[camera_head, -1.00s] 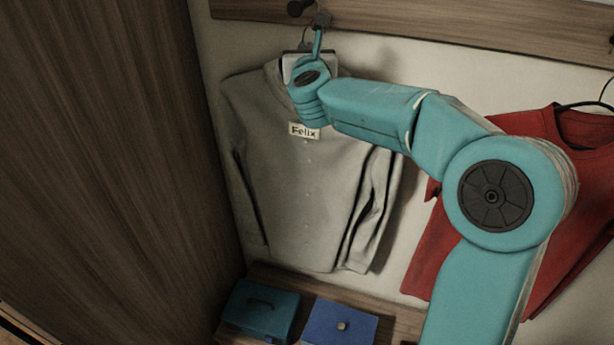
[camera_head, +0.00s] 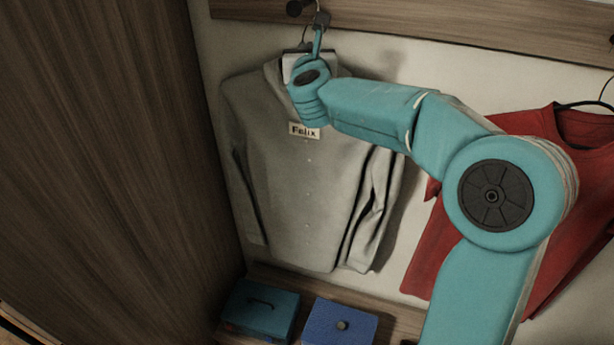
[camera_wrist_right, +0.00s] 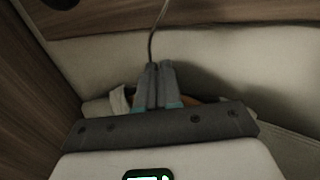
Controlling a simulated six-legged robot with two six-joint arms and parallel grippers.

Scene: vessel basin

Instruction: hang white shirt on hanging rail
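The white shirt (camera_head: 300,200), greyish in this light, hangs upright on a hanger against the pale wall in the head view. It has a "Felix" name tag (camera_head: 304,131) on its chest. My right gripper (camera_head: 321,20) is above its collar, in front of the wooden hanging rail (camera_head: 440,28). In the right wrist view the fingers (camera_wrist_right: 159,70) are closed together on the thin hanger hook (camera_wrist_right: 152,42), which rises from between them. Whether the hook bears on a peg cannot be told. My left gripper is not in view.
A dark peg (camera_head: 296,8) is on the rail just left of my right gripper. A red shirt (camera_head: 450,210) hangs at the right, partly behind my right arm. A teal box (camera_head: 262,308) and a blue box (camera_head: 340,322) sit below. A wooden panel (camera_head: 110,150) bounds the left.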

